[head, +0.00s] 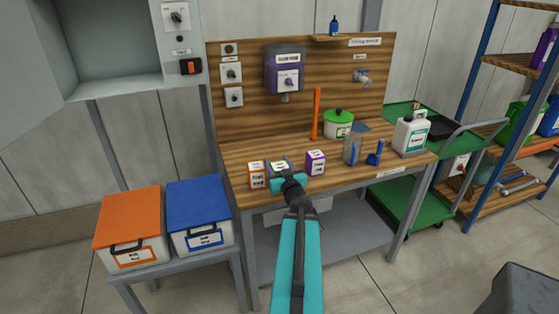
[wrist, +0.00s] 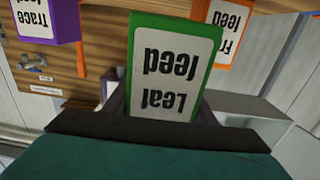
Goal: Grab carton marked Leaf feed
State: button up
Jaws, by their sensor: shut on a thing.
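The green carton marked Leaf feed (wrist: 173,70) fills the middle of the wrist view, its label upside down there. My gripper (wrist: 165,112) is shut on it, with the dark jaws on both sides of its lower part in that view. In the head view the Leaf feed carton (head: 279,162) is at the front edge of the wooden bench, partly hidden by my gripper (head: 288,182). I cannot tell whether the carton still touches the bench.
An orange carton (head: 257,174) stands close on the left and a purple carton (head: 315,162) on the right. Orange (head: 130,222) and blue (head: 199,206) bins stand at left.

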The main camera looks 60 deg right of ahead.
aim_at(273, 167)
jog(key=shift+s+a+r+p, duration=0.2)
jog(key=shift+a+p, duration=0.3)
jog(key=shift+p, duration=0.45)
jog(key=shift+s+a+r+p, duration=0.1)
jog(key=shift+a+r+p, duration=0.1)
jog(key=shift+a+p, duration=0.55)
jog(key=a+p, duration=0.1)
jog(key=p, duration=0.4)
jog(key=shift+s+a, duration=0.1)
jog(key=shift+s, duration=0.05)
jog(key=shift+s+a+p, duration=0.15)
jog(key=shift+a+p, duration=0.2)
jog(key=shift+p, duration=0.5)
jog(key=shift+a+f, duration=0.1)
jog(key=shift+a, duration=0.05)
